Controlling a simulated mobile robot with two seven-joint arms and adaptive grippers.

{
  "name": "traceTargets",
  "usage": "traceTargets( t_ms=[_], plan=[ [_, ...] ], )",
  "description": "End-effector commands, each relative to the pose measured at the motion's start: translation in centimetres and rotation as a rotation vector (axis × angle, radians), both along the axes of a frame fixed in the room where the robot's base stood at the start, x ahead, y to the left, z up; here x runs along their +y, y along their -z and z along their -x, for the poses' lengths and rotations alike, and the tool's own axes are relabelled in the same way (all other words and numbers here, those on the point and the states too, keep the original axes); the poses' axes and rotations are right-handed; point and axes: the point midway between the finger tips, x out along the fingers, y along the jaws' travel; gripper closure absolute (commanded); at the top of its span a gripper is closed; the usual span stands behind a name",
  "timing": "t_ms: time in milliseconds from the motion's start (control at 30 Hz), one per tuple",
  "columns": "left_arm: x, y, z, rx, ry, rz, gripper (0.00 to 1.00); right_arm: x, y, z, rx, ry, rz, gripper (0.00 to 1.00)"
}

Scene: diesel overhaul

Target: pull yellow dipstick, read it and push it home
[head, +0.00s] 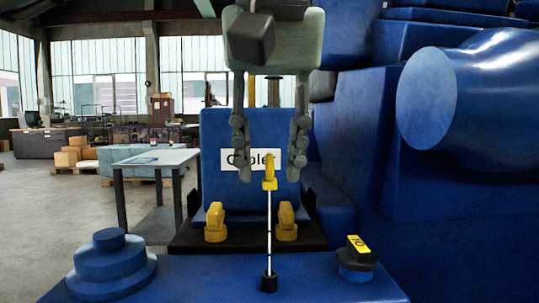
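The yellow dipstick (270,182) stands upright in the middle of the head view. Its yellow handle is at the top, and a thin pale rod with dark marks runs down to a small black socket (269,283) on the blue engine top. My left gripper (269,176) hangs from above with its two grey fingers spread wide. The handle shows between the fingertips, with a visible gap on each side. How far the gripper is from it in depth, I cannot tell. My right gripper is out of view.
A blue block with a partly covered "Cooler" label (233,160) stands behind, with two yellow valve-like parts (216,224) before it. A black cap with a yellow top (357,254) sits right, a stepped blue dome (111,262) left. A large blue cylinder (427,98) is at right.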

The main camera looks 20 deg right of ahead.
Motion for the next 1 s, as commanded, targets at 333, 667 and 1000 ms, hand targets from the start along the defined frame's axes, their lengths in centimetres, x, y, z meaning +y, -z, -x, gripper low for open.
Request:
traceTargets(
  t_ms=[333,667,1000],
  plan=[
    [0.0,0.0,0.0,0.0,-0.001,0.0,0.96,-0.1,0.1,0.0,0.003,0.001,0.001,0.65],
    [0.0,-0.1,0.0,0.0,-0.001,0.0,1.0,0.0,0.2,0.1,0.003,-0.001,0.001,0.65],
    [0.0,4.6,-1.4,0.003,-0.003,0.003,1.0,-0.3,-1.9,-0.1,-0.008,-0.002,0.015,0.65]
  ],
)
